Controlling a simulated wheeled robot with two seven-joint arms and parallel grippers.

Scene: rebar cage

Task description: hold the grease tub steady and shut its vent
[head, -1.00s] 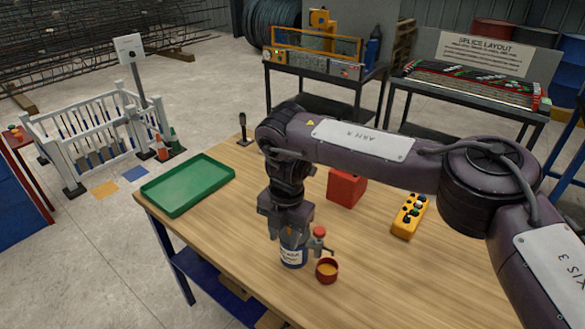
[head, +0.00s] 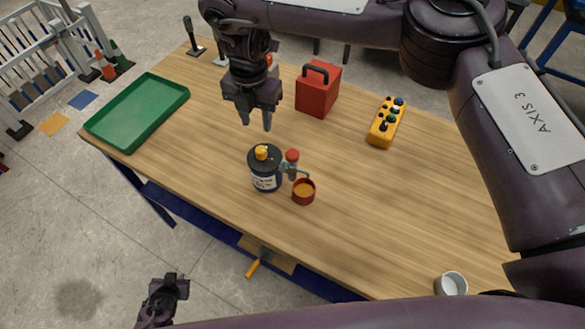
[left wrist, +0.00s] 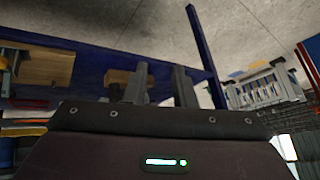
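The grease tub (head: 265,175) stands upright on the wooden table in the head view. It is dark, with a blue-and-white label and a yellow cap (head: 262,152) on its lid. A spout with a red knob (head: 292,156) sticks out from its right side. I cannot tell which part is the vent or whether it is shut. My right gripper (head: 256,125) is open and empty, above and behind the tub, not touching it. My left gripper (head: 172,285) is low in front of the table, away from the tub. Its two fingers are apart and empty in the left wrist view (left wrist: 160,85).
A red cup (head: 303,192) stands beside the tub under the spout. A green tray (head: 138,112), a red box (head: 318,92), a yellow control box (head: 387,122) and a white mug (head: 451,284) are also on the table. The table right of the cup is clear.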

